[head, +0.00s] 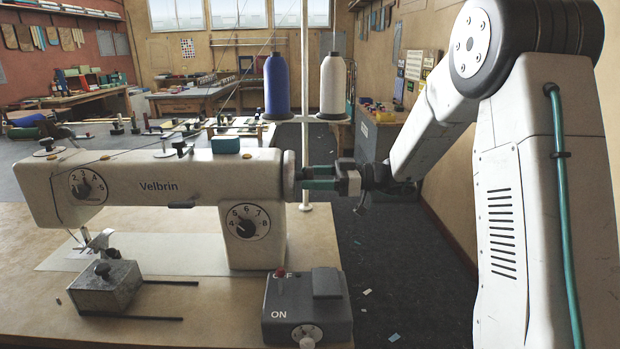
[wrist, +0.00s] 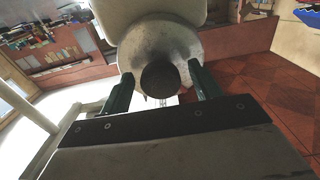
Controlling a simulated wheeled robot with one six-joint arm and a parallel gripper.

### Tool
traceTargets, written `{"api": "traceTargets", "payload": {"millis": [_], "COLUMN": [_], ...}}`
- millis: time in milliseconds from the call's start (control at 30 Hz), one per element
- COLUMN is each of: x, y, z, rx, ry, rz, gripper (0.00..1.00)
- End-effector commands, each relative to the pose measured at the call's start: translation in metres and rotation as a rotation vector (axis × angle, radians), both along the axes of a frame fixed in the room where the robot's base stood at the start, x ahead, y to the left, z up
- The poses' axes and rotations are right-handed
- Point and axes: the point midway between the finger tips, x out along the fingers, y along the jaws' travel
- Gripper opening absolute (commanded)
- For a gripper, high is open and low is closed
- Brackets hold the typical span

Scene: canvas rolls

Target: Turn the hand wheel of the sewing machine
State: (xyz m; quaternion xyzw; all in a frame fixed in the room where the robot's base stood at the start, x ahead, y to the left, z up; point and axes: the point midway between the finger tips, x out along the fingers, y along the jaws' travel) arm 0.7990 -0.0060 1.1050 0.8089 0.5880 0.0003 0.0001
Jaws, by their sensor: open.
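The white sewing machine (head: 180,178), marked Velbrin, stands on a wooden table in the head view. Its pale round hand wheel (head: 289,176) is at the right end of the machine. In the wrist view the hand wheel (wrist: 190,52) has a dark round knob or hub (wrist: 160,80) in its middle. My gripper (head: 308,178) is level with the wheel, just to its right, with green fingers pointing at it. In the wrist view my gripper (wrist: 163,88) is open, one finger on each side of the dark knob. Whether the fingers touch it I cannot tell.
A grey switch box (head: 306,308) marked OFF and ON sits in front of the wheel end. A metal block (head: 104,288) with rods lies by the needle. Blue (head: 276,84) and white (head: 333,84) thread cones stand behind on a stand with a pole (head: 305,130). Open floor lies right of the table.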

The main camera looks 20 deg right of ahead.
Motion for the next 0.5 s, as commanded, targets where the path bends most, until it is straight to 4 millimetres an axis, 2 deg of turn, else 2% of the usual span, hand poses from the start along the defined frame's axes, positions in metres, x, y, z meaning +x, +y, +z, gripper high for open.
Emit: {"api": "traceTargets", "payload": {"millis": [133, 367, 400, 500], "x": [0.0025, 0.0029, 0.0029, 0.0029], "y": [0.0082, 0.009, 0.0089, 0.0089], "z": [-0.0001, 0.0, 0.0, 0.0], "rx": [-0.001, -0.001, -0.001, -0.001], "ry": [0.0, 0.0, 0.0, 0.0], "rz": [0.0, -0.001, -0.001, -0.001], "gripper": [0.63, 0.63, 0.58, 0.3]}}
